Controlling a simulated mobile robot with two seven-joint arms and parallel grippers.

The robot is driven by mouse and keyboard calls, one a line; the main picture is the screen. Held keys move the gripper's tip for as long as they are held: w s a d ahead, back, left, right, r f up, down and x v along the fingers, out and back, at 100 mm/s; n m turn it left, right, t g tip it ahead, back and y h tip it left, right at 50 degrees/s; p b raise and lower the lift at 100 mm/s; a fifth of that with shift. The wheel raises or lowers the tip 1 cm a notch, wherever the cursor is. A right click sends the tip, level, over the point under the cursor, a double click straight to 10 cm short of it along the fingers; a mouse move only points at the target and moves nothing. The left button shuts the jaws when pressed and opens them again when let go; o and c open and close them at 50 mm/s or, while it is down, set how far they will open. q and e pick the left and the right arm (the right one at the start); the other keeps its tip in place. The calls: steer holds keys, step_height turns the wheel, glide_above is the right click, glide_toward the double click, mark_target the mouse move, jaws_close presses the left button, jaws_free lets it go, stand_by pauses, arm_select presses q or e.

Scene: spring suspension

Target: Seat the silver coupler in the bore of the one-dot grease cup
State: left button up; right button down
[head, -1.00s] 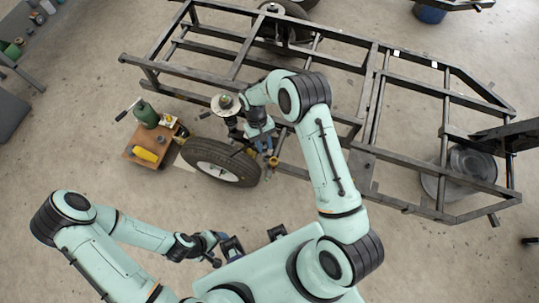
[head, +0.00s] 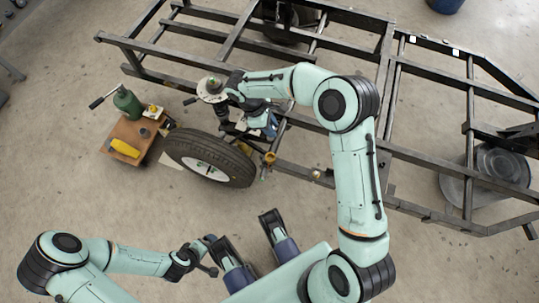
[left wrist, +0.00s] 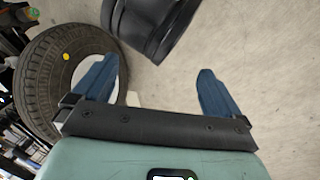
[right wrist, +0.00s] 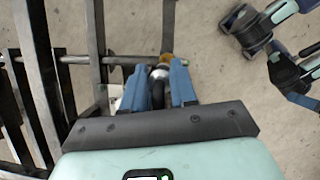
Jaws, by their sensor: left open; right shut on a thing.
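My right gripper (right wrist: 168,88) is shut on a small part with a shiny metal end, seemingly the silver coupler (right wrist: 160,72). The fingers hide most of it. Just past the fingertips is a brass-coloured cup (right wrist: 167,58); I cannot tell whether the part touches it. In the head view my right gripper (head: 268,126) is beside the suspension, behind the tyre. I cannot make out dots on either. My left gripper (left wrist: 155,88) is open and empty, away from the frame.
The tyre (head: 181,148) stands beside the dark frame (head: 420,158). Left of it is a small wooden-topped stand (head: 128,133) with a green can (head: 127,102) and a yellow item (head: 125,148).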

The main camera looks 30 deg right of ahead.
step_height(320, 180, down, 19)
steer(key=b, duration=0.4)
steer(key=shift+r, duration=0.2)
arm_select(q)
step_height(320, 180, down, 6)
steer(key=w+a, duration=0.1)
steer(key=a, duration=0.1)
steer(key=shift+w+a+n+y, duration=0.2)
steer(key=shift+a+n+y, duration=0.1)
steer(key=shift+a+y, duration=0.1)
arm_select(e)
steer(key=shift+f, duration=0.1)
steer(key=shift+f, duration=0.15)
steer(key=c, duration=0.9)
jaws_free()
arm_select(q)
steer(key=shift+s+f, duration=0.15)
steer(key=shift+s, duration=0.05)
